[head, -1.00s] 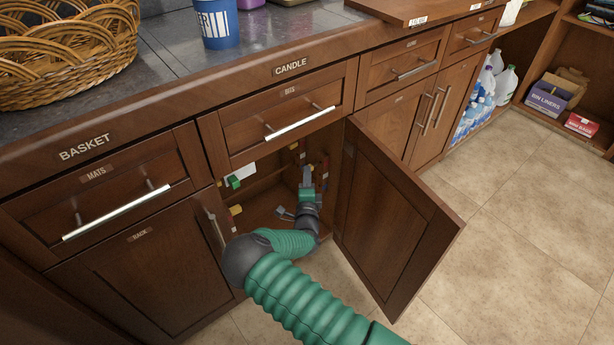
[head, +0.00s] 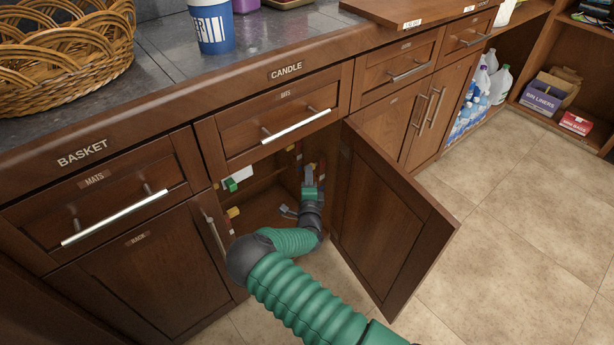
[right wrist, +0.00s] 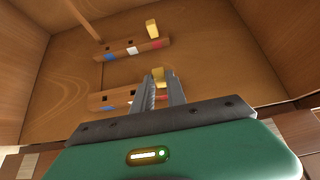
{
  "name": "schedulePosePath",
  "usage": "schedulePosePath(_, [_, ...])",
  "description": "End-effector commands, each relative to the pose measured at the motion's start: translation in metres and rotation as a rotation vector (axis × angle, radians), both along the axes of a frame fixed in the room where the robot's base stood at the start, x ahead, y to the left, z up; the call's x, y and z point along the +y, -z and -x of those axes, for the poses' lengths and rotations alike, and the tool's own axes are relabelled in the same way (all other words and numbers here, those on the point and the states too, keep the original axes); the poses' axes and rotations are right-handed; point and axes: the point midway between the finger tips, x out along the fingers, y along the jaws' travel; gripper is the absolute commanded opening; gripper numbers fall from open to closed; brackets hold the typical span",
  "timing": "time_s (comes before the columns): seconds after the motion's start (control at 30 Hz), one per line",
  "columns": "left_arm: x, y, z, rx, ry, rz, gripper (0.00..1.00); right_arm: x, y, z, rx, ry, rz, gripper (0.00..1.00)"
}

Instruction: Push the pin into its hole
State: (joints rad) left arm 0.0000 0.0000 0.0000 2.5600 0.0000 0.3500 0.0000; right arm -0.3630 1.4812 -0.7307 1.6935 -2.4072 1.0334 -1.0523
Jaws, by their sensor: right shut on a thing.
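My right gripper (head: 308,172) reaches into the open cabinet under the CANDLE label. In the right wrist view its fingers (right wrist: 161,88) are shut on a small yellow pin (right wrist: 158,75), of which the end shows between the tips. The fingers stand in front of a lower wooden strip (right wrist: 108,99) with a dark hole and coloured marks. An upper strip (right wrist: 130,49) has dark holes and blue, white and red marks, with another yellow pin (right wrist: 152,28) standing out near its right end. Whether the held pin touches a hole is hidden by the fingers. My left gripper is not in view.
The open cabinet door (head: 390,220) stands close on the right of my arm. A drawer (head: 280,120) lies above the opening. Small coloured pieces (head: 232,184) show at the cabinet's left side. The counter holds a wicker basket (head: 65,50) and a blue cup (head: 212,28).

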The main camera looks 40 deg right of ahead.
Motion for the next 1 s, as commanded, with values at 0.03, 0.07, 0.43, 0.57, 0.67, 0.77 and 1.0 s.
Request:
schedulePosePath(0.03, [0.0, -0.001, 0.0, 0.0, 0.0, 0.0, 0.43, -0.001, 0.0, 0.0, 0.001, 0.0, 0.001, 0.0])
schedulePosePath(0.07, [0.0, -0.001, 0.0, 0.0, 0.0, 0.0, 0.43, -0.002, 0.0, 0.0, 0.001, 0.0, 0.001, 0.0])
schedulePosePath(0.43, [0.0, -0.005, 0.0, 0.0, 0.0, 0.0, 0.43, -0.012, -0.001, -0.001, 0.0, 0.0, 0.0, 0.0])
schedulePosePath(0.57, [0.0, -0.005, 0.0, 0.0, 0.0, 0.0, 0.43, -0.013, 0.0, -0.001, 0.0, 0.0, 0.0, 0.26])
schedulePosePath(0.67, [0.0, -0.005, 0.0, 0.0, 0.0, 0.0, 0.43, -0.012, 0.0, -0.001, 0.0, 0.0, 0.0, 0.39])
schedulePosePath(0.77, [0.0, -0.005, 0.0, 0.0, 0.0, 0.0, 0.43, -0.012, 0.0, -0.001, 0.0, 0.0, 0.0, 0.43])
schedulePosePath(1.0, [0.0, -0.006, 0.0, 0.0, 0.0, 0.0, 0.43, -0.012, 0.0, -0.001, 0.0, 0.0, 0.0, 0.43])
